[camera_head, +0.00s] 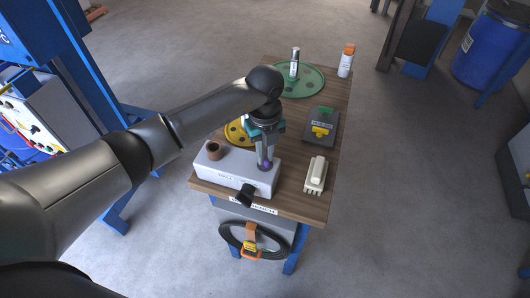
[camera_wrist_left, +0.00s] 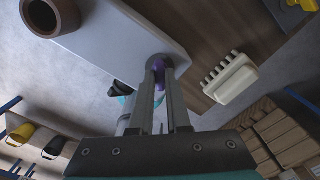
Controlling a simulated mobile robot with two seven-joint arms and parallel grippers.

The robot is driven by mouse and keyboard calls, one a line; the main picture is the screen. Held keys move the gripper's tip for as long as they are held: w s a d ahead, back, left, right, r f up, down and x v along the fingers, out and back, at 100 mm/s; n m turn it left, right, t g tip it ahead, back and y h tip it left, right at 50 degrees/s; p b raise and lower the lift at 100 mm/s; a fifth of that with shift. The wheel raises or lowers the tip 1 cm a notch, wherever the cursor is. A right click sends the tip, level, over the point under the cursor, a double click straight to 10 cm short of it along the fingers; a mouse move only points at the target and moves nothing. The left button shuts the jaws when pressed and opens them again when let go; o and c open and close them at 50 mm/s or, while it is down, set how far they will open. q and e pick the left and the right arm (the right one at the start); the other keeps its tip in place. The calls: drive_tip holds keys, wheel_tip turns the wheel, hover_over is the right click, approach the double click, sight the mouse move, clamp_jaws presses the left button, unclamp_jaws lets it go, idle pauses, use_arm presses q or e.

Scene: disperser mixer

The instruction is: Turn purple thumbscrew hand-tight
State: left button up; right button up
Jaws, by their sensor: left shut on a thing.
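The purple thumbscrew (camera_head: 266,165) sits on the right part of the white block (camera_head: 228,176) near the front of the small wooden-topped table. It also shows in the left wrist view (camera_wrist_left: 158,68), between the fingertips. My left gripper (camera_head: 265,163) points down over the block and is shut on the thumbscrew; in the left wrist view its two fingers (camera_wrist_left: 161,72) flank the purple part. The fingers hide much of the thumbscrew and its thread. My right gripper is in neither view.
On the block's left stands a brown cup-like ring (camera_head: 214,152). A black knob (camera_head: 246,195) is on its front. A cream brush (camera_head: 316,175) lies to the right. Behind are a dark box with a yellow part (camera_head: 320,128), a green disc (camera_head: 298,81) and a white bottle with an orange cap (camera_head: 346,62).

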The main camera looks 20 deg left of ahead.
use_arm(q)
clamp_jaws()
idle(0.3)
drive_tip(key=m+b, duration=0.1)
drive_tip(key=m, duration=0.3)
drive_tip(key=m+b, duration=0.2)
drive_tip(key=m, duration=0.2)
drive_tip(key=m+b, duration=0.2)
drive_tip(key=m, duration=0.3)
drive_tip(key=shift+w, duration=0.1)
drive_tip(key=shift+m+b, duration=1.15)
drive_tip(key=shift+m, duration=0.65)
drive_tip(key=shift+r, duration=0.1)
